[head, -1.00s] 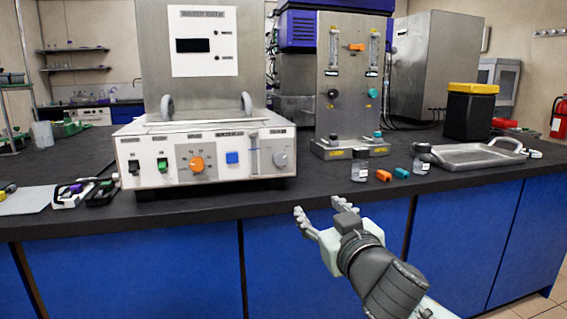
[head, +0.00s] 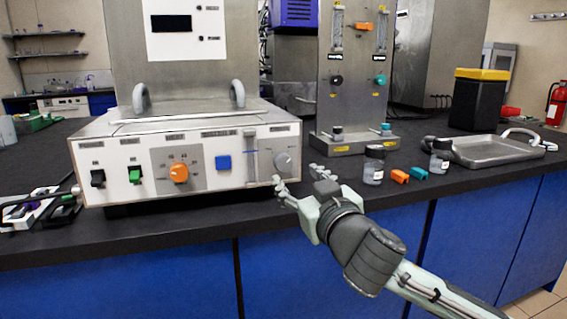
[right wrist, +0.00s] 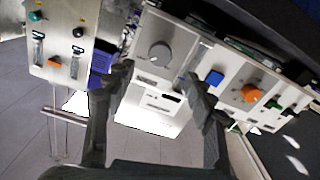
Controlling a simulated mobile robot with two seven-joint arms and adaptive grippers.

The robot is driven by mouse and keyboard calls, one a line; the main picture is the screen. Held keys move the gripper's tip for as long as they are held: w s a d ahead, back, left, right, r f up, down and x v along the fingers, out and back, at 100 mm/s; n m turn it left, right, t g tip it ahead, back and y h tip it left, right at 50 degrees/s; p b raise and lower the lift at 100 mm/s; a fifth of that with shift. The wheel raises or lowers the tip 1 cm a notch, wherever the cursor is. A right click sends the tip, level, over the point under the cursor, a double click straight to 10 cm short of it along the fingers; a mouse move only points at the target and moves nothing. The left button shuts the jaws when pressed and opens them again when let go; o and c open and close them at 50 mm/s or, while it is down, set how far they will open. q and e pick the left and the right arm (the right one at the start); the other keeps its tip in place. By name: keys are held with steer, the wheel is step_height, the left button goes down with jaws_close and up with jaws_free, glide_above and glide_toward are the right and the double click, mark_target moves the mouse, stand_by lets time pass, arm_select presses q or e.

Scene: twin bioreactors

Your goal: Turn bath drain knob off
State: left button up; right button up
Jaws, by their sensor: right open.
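The water bath (head: 110,130) stands on the bench with a white front panel. At the panel's right end is a round grey knob (head: 283,162), which looks like the drain knob; its label is too small to read. My right gripper (head: 298,177) is open and empty, just in front of and slightly right of the knob. In the right wrist view the grey knob (right wrist: 160,54) shows between and beyond the two spread fingers (right wrist: 160,79), with no visible contact. My left gripper is out of view.
An orange knob (head: 178,172), a blue button (head: 223,162) and a green switch (head: 135,175) sit left on the panel. A jar (head: 374,165), orange and teal pieces and a metal tray (head: 495,150) lie to the right.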

mark_target(285, 163)
steer(key=x, duration=0.6)
steer(key=shift+p, duration=0.35)
steer(key=shift+w+a, duration=0.1)
steer(key=shift+w, duration=0.2)
steer(key=shift+c, duration=0.5)
steer(key=c, duration=1)
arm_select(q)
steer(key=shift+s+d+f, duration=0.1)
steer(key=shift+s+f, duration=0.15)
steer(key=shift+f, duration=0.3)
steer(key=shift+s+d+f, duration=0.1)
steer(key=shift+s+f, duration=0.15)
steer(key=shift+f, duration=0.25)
arm_select(e)
steer(key=shift+c, duration=0.2)
